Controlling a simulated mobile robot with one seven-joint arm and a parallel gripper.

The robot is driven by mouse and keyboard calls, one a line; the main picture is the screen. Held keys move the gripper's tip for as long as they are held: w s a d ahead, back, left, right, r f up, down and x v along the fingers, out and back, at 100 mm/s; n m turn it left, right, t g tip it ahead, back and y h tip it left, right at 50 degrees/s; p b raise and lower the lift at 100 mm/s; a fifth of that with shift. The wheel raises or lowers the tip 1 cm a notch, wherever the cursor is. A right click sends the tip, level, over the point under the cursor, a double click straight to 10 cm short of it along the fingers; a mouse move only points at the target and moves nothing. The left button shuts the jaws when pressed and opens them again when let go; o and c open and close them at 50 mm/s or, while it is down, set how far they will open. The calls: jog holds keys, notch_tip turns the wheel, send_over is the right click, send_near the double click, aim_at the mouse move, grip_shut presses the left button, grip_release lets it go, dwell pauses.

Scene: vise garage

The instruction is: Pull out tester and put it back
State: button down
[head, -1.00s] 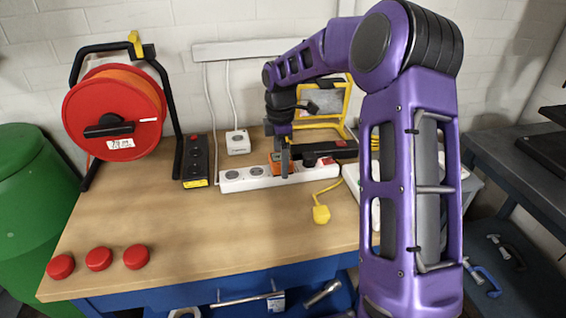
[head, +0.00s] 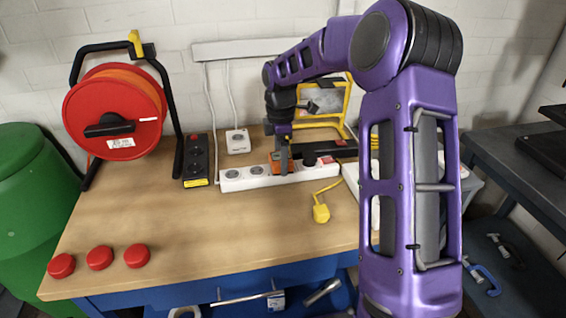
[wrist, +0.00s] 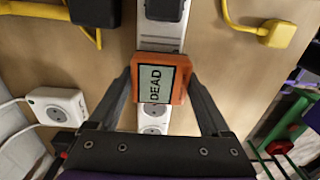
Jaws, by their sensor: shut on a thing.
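The tester (wrist: 162,78) is a small orange block whose grey screen reads DEAD in the wrist view. It sits over the white power strip (wrist: 153,42), in line with its sockets. I cannot tell whether it is fully seated or slightly raised. My gripper (wrist: 160,88) is shut on it, one finger on each side. In the head view, my gripper (head: 281,165) points down at the middle of the power strip (head: 237,184), and the orange tester (head: 275,167) is partly hidden by the fingers.
A black plug (head: 309,158) stands in the strip right of the tester. A yellow plug on a cable (head: 321,213) lies in front. A white socket box (head: 238,142), black strip (head: 196,160) and red cable reel (head: 112,115) are left.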

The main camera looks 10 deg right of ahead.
jog(key=shift+r, duration=0.25)
jog(key=shift+r+p, duration=2.6)
jog(key=shift+r, duration=0.2)
